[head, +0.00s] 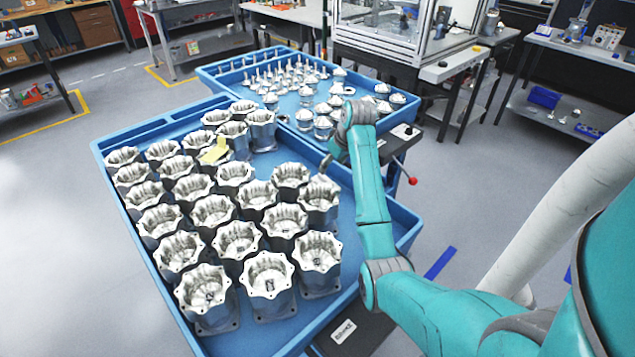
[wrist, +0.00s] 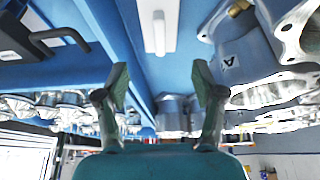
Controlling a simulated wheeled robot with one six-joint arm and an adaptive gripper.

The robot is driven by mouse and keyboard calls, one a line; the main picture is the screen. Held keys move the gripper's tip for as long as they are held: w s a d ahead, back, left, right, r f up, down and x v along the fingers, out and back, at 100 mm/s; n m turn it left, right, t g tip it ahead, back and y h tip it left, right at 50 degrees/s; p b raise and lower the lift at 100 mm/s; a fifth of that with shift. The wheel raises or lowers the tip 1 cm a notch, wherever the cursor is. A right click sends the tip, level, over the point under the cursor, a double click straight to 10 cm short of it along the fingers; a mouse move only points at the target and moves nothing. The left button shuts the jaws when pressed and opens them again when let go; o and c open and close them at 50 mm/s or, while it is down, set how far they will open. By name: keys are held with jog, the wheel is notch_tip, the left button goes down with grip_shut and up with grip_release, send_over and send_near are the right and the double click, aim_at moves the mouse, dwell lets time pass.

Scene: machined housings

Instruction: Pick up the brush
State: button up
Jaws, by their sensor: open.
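I cannot clearly make out a brush in the head view. In the wrist view a narrow white bar (wrist: 158,32) lies against a blue surface, beyond and between the fingertips; it may be the brush, but I cannot tell. A small yellow piece (head: 214,152) rests among the metal housings (head: 236,238) in the head view; what it is is unclear. My gripper (wrist: 160,82) is open, with nothing between its fingers. In the head view it is mostly hidden, low over the right side of the near blue tray (head: 352,208).
Several upright housings fill the tray's left and middle; its right strip is partly bare. A second blue tray (head: 213,76) behind holds small metal parts. In the wrist view a housing (wrist: 243,50) stands close to the right finger. A red knob (head: 412,181) sticks out at the right.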

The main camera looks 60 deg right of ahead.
aim_at(327, 178)
jog(key=x, duration=0.4)
jog(key=shift+w+f, duration=0.1)
jog(key=shift+f, duration=0.15)
jog(key=shift+s+x, duration=0.15)
jog(key=shift+x, duration=1.2)
jog(key=shift+s+x, duration=0.15)
jog(key=shift+x, duration=1.2)
jog(key=shift+f, duration=0.15)
jog(key=c, duration=1)
